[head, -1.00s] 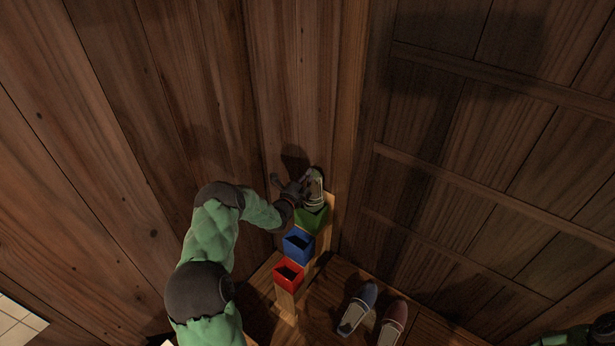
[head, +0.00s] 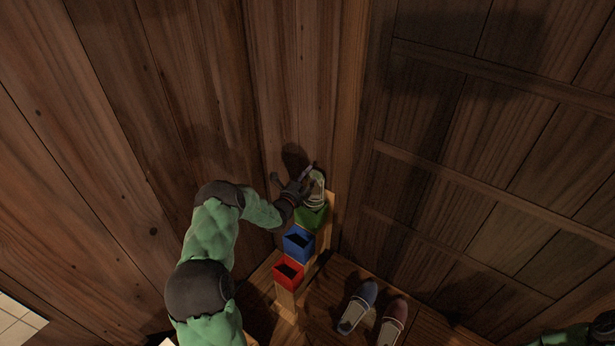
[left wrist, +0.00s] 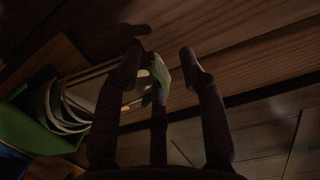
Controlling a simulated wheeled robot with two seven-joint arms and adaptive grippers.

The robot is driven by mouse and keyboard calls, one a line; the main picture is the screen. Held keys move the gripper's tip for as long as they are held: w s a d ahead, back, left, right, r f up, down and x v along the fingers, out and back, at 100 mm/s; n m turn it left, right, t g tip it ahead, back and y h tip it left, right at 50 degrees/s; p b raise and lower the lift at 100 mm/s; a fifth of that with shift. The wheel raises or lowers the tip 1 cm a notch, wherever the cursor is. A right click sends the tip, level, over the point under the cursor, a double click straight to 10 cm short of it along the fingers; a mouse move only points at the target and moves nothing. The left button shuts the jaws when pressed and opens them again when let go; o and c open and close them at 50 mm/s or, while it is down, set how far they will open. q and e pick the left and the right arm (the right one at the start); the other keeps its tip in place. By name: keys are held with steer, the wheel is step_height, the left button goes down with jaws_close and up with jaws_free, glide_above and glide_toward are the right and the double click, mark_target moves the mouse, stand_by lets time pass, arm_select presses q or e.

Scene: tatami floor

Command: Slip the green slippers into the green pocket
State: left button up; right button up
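The green slippers (head: 317,190) stand in the green pocket (head: 312,217), the top one of the rack, with their pale ends sticking out above it. They also show at the left of the left wrist view (left wrist: 65,103), beside the green pocket (left wrist: 28,130). My left gripper (head: 291,180) is at the upper left of the slippers. Its fingers (left wrist: 160,68) are spread apart, and a pale green slipper end shows between them. I cannot tell whether a finger touches it. My right arm shows at the lower right, but its fingers cannot be made out.
The blue pocket (head: 298,244) and red pocket (head: 288,273) step down below the green one and look empty. A blue slipper (head: 357,309) and a red slipper (head: 393,322) lie on the wooden floor. Wooden walls stand close behind the rack.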

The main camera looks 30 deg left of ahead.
arm_select(q)
steer(key=s, duration=1.2)
steer(key=shift+d, duration=0.4)
steer(key=shift+r, duration=0.1)
steer(key=s+d+f+m+g+h, duration=0.3)
steer(key=d+f+m, duration=0.15)
steer(key=d, duration=0.35)
steer(key=s+d+f+m+g+h, duration=0.35)
steer(key=d+m, duration=0.25)
steer(key=d, duration=0.3)
steer(key=s+d+f+m+g+h, duration=0.35)
steer(key=d+m, duration=0.25)
steer(key=d, duration=0.2)
steer(key=s+d+f+m+g+y, duration=0.2)
steer(key=s+m, duration=0.7)
steer(key=m, duration=0.9)
steer(key=s+d+f+m+g+y, duration=0.2)
steer(key=s+d+f+m+g, duration=0.3)
steer(key=s+m, duration=0.5)
step_height(320, 180, down, 2)
steer(key=d+m, duration=0.1)
steer(key=m, duration=0.7)
steer(key=shift+d+y, duration=0.4)
